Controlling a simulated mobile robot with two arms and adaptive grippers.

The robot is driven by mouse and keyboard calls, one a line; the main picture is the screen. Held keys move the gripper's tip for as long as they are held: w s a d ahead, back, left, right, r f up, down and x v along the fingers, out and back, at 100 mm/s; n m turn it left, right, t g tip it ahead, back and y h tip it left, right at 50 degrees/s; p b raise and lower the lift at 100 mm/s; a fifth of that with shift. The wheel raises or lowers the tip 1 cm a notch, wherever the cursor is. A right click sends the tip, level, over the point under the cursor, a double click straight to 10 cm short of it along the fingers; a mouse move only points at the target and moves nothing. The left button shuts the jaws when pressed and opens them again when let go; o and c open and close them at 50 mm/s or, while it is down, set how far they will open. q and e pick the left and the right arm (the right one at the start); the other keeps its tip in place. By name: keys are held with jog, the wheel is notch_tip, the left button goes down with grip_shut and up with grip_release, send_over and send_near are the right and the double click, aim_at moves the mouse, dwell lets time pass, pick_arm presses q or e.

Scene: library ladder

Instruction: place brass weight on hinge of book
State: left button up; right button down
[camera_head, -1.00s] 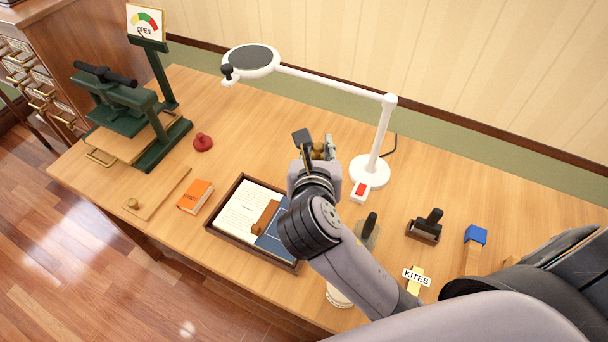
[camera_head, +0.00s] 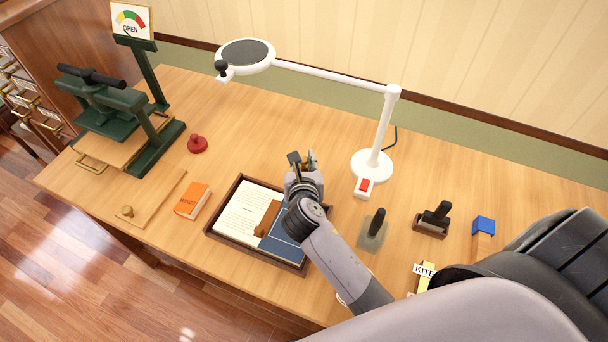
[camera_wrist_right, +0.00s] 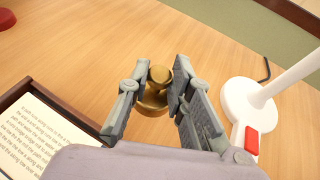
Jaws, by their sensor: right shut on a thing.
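The brass weight (camera_wrist_right: 154,94) is a round-knobbed brass piece between the two grey fingers of my right gripper (camera_wrist_right: 156,92) in the wrist view. My right gripper is shut on it. In the head view the right gripper (camera_head: 302,162) is just beyond the right back corner of the tray, and the weight is mostly hidden. The book lies open in a dark wooden tray (camera_head: 209,229), with a white printed page (camera_head: 240,217), a blue cover (camera_head: 283,245) and a brown strip (camera_head: 267,218) between them. My forearm hides part of the tray's right side. My left gripper is not in view.
A white magnifier lamp (camera_head: 373,165) with a red switch stands right of the gripper. An orange book (camera_head: 192,200), a red knob (camera_head: 197,144) and a green press (camera_head: 125,120) are to the left. Stampers (camera_head: 433,219) and a blue-topped block (camera_head: 483,226) stand to the right.

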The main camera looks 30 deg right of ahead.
jog(key=shift+f+b, duration=0.5)
jog(key=shift+f, duration=1.9)
jog(key=c, duration=1.9)
grip_release()
jog(key=shift+f, duration=0.15)
jog(key=o, duration=0.5)
jog(key=shift+c, duration=0.2)
